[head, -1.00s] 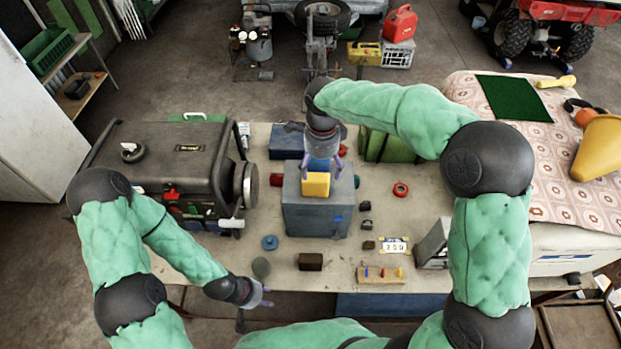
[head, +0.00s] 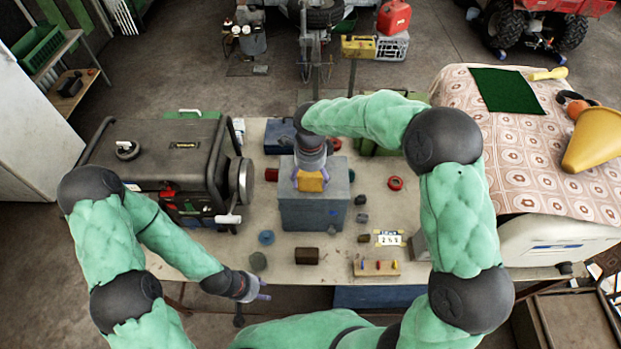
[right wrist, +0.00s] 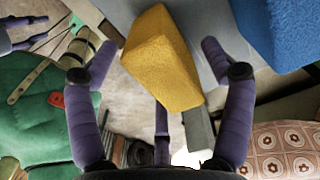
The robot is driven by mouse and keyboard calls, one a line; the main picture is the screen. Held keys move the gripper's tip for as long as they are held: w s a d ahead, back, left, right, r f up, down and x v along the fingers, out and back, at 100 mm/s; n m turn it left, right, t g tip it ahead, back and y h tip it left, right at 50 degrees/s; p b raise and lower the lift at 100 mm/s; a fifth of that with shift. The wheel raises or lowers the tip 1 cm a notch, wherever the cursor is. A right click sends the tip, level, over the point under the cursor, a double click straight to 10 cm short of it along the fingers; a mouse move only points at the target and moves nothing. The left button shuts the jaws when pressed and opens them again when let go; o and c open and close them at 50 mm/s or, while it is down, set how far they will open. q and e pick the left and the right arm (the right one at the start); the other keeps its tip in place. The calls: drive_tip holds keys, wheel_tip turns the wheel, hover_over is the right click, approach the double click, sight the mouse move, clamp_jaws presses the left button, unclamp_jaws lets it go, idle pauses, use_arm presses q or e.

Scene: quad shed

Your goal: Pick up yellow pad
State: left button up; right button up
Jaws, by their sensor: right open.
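The yellow pad (head: 311,183) is a wedge-like yellow block on top of the grey box (head: 314,215). In the right wrist view the pad (right wrist: 160,62) lies tilted across the space between my spread fingers. My right gripper (head: 310,176) is open, reaching down over the pad; its fingers (right wrist: 156,57) stand at either side, with gaps visible in the wrist view. A blue block (right wrist: 277,32) is beside the pad in that view; in the head view my gripper hides it. My left gripper (head: 253,300) is empty with fingers spread, at the table's front edge.
A black case-like machine (head: 160,152) stands left of the grey box. A red ring (head: 395,183), a brown block (head: 307,256), a wooden strip with pegs (head: 376,268) and a number plate (head: 389,238) lie around it. A cloth-covered surface (head: 540,150) is at the right.

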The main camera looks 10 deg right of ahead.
drive_tip(key=shift+f, duration=0.9)
drive_tip(key=c, duration=0.9)
drive_tip(key=shift+r, duration=0.15)
